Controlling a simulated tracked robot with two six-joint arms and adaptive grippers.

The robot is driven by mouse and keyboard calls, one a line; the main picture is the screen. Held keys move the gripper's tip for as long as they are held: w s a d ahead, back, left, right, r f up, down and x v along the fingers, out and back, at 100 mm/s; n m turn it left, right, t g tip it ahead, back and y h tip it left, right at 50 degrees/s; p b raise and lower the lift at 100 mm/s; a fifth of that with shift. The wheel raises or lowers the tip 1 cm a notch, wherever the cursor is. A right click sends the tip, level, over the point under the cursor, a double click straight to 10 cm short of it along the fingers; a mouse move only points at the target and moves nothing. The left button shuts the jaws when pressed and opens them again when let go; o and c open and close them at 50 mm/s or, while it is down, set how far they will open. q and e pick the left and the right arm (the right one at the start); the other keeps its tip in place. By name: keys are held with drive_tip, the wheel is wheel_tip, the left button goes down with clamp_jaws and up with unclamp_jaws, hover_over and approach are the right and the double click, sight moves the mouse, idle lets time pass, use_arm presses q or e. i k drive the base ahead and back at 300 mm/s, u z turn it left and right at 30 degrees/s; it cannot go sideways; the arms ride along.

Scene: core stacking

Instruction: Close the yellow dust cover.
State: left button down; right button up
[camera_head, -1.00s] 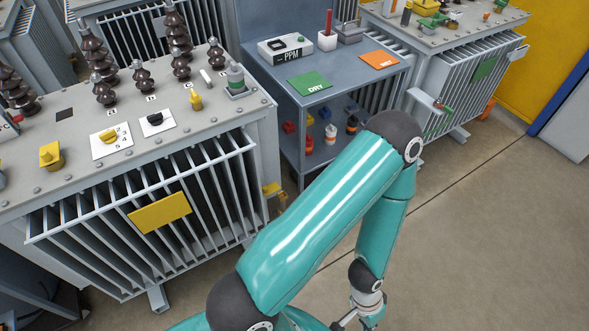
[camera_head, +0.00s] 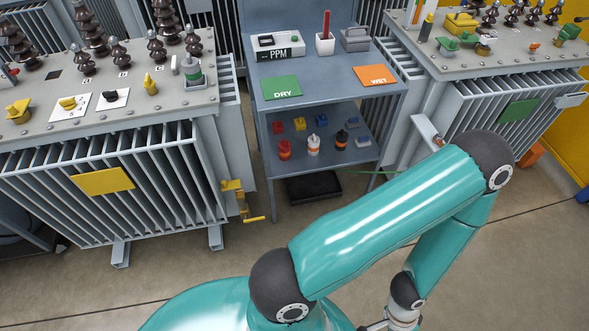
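Several yellow parts are in view, and I cannot tell for sure which is the dust cover. A yellow block-like part (camera_head: 460,22) sits on top of the right transformer. A yellow cap-like part (camera_head: 18,111) sits at the left edge of the left transformer's top, near a yellow knob (camera_head: 67,103) on a white plate. A yellow valve with a handle (camera_head: 235,190) is on the left transformer's lower right side. My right gripper (camera_head: 392,324) is at the bottom edge, mostly cut off, far from all these parts; its fingers cannot be read. My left gripper is out of view.
A grey bench (camera_head: 330,75) stands between the transformers, with a PPM meter (camera_head: 280,48), a green DRY card (camera_head: 282,88) and an orange WET card (camera_head: 375,76). Small coloured items are on its lower shelf. Dark insulators (camera_head: 88,28) rise from the left transformer. The floor in front is open.

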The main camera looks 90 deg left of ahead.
sight(236, 184)
drive_tip(key=z, duration=0.05)
drive_tip(key=i, duration=1.5)
drive_tip(key=u, duration=2.15)
drive_tip(key=i, duration=0.15)
drive_tip(key=u, duration=1.05)
drive_tip(key=k, duration=0.35)
drive_tip(key=u, duration=0.6)
drive_tip(key=i, duration=1.35)
drive_tip(key=z, duration=0.3)
